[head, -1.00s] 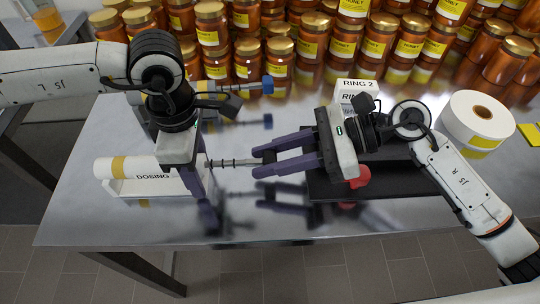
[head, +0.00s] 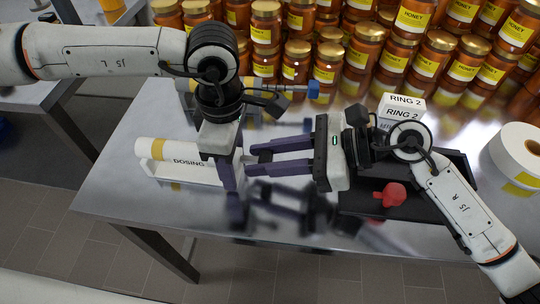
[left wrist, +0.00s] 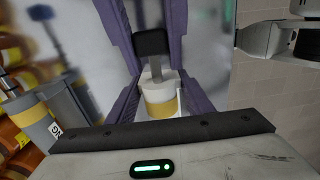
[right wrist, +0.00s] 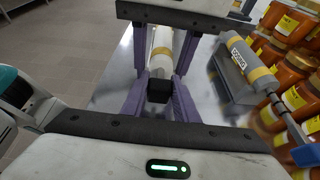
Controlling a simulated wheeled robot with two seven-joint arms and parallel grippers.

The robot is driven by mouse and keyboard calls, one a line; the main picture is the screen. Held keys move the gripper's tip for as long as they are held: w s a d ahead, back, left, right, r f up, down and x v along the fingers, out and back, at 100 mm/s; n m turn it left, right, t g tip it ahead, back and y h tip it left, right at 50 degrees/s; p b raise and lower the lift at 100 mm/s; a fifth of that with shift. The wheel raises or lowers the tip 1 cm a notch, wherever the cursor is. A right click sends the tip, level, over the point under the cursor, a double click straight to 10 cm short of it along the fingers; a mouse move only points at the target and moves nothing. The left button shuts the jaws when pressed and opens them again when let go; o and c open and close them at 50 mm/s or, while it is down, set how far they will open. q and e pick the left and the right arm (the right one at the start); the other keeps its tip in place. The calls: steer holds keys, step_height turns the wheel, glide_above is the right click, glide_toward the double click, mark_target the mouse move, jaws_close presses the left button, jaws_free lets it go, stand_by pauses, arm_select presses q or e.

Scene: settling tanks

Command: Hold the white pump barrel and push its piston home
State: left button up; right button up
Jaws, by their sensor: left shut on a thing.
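The white pump barrel (head: 152,150) with yellow bands lies on a white cradle marked DOSING (head: 196,172), left of centre. My left gripper (head: 228,180) is shut around the barrel's right end, with its fingers pointing down. The piston's black knob (right wrist: 158,88) and short grey rod (left wrist: 157,72) show in the wrist views; only a short length of rod lies outside the barrel. My right gripper (head: 250,159) points left, its fingers on either side of the knob and its tips close to my left fingers. I cannot tell whether they clamp the knob.
A black tray (head: 358,203) with a red bulb-shaped thing (head: 392,194), RING 2 boxes (head: 402,108) and a white roll (head: 518,150) are at right. Honey jars (head: 365,45) line the back.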

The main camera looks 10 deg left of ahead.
arm_select(q)
steer(key=shift+d, duration=0.2)
arm_select(e)
steer(key=o, duration=0.4)
arm_select(q)
steer(key=shift+a, duration=0.1)
arm_select(e)
steer(key=v, duration=1.2)
steer(key=shift+s, duration=0.1)
arm_select(q)
steer(key=o, duration=1.4)
